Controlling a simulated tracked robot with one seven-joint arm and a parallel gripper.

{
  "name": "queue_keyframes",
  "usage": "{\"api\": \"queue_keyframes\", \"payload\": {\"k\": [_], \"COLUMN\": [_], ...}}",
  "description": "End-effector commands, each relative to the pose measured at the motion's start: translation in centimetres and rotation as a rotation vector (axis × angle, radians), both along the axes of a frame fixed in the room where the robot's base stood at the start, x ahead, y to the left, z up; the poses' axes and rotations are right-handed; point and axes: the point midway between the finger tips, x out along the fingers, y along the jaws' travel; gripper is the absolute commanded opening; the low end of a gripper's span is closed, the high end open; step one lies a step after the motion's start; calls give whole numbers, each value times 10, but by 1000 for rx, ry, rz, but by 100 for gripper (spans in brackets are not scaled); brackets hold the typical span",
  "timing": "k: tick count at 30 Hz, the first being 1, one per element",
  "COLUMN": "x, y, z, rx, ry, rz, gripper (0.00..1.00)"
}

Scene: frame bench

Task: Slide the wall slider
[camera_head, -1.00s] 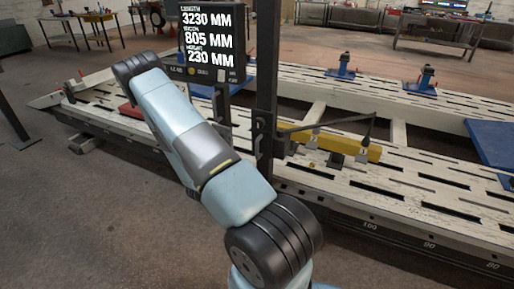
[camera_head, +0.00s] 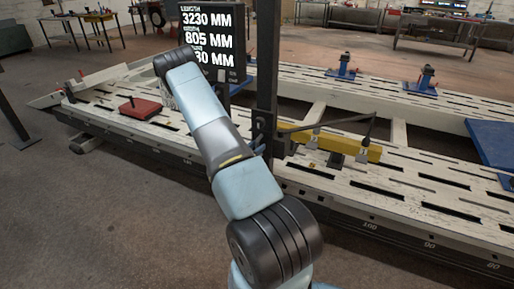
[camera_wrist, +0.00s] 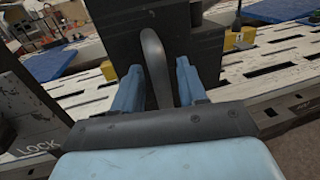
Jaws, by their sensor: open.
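In the wrist view, a dark grey curved handle (camera_wrist: 153,62) stands out from a dark block (camera_wrist: 190,30), which looks like the wall slider's carriage. My gripper (camera_wrist: 158,82) is open, with one blue finger on each side of the handle. The handle is between the fingers; I cannot tell whether either touches it. In the head view, the dark upright post (camera_head: 266,70) carries the slider's dark carriage (camera_head: 264,125) low down, just above the bench. My arm hides most of my gripper in the head view.
The white slotted frame bench (camera_head: 420,195) runs behind and beside the post. A yellow bar (camera_head: 335,143) lies across it at right. A screen (camera_head: 208,35) stands left of the post, and a red block (camera_head: 140,108) lies on the bench's left part. A LOCK label (camera_wrist: 38,148) shows at lower left.

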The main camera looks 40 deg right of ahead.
Motion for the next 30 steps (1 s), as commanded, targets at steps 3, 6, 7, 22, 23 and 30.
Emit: {"api": "queue_keyframes", "payload": {"k": [3,6,7,22,23,30], "x": [1,1,1,1,1,2], "y": [-3,-4,-4,-3,-3,-3], "z": [0,0,0,0,0,0], "rx": [0,0,0,0,0,0], "ry": [0,0,0,0,-1,-1], "rz": [0,1,1,1,1,2], "gripper": [42,42,42,4,1,0]}}
